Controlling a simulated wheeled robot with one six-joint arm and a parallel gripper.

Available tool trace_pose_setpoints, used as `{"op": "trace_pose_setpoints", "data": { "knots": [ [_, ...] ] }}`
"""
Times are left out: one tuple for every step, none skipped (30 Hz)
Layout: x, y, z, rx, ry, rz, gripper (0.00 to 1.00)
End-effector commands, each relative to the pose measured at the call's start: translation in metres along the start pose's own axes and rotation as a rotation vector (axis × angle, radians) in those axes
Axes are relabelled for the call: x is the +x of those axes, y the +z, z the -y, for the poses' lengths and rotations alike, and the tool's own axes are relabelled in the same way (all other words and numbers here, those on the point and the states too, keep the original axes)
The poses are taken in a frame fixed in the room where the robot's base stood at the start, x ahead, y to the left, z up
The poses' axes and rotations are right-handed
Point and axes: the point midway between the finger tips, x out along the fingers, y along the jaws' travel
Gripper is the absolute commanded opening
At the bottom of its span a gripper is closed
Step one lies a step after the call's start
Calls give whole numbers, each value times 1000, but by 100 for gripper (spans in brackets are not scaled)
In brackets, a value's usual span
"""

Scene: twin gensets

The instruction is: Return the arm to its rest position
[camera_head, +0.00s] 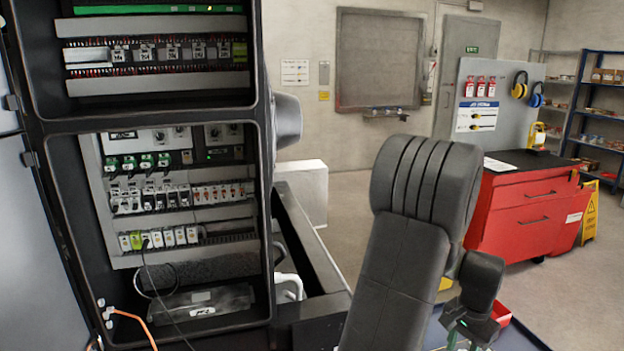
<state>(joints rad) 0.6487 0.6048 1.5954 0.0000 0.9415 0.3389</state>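My arm rises from the bottom of the head view, with a thick ribbed dark grey elbow (425,185) at the top. It folds over to the right and down to a small dark wrist. My gripper (468,335) hangs below this wrist at the bottom edge, with greenish parts at its fingers. The fingers are small and partly cut off, so whether they are open or shut cannot be told. No held object can be made out.
An open electrical cabinet (190,255) with breakers and loose wires stands close at left. A small red bin (501,313) is beside my gripper, by a blue surface (515,338). A red tool cabinet (520,215) stands behind. Grey floor (570,300) is clear at right.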

Motion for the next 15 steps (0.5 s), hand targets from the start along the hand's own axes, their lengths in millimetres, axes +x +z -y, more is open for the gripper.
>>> {"op": "trace_pose_setpoints", "data": {
  "knots": [
    [0, 0, 0, -36, 0, 0, 35],
    [0, 0, 0, -60, 0, 0, 35],
    [0, 0, 1, -92, 0, 0, 35],
    [0, 0, 1, -117, 0, 0, 35],
    [0, 0, 1, -141, 0, 0, 35],
    [0, 0, 1, -173, 0, 0, 35],
    [0, 0, 1, -197, 0, 0, 35],
    [0, 0, 1, -220, 0, 0, 35],
    [0, 0, 1, -252, 0, 0, 35],
    [0, 0, 1, -277, 0, 0, 35],
    [0, 0, 2, -301, 0, 0, 35],
    [0, 0, 2, -333, 0, 0, 35],
    [0, 0, 2, -357, 0, 0, 35],
    [0, 0, 2, -380, 0, 0, 35],
    [0, 0, 2, -410, 0, 0, 35]
  ]
}}
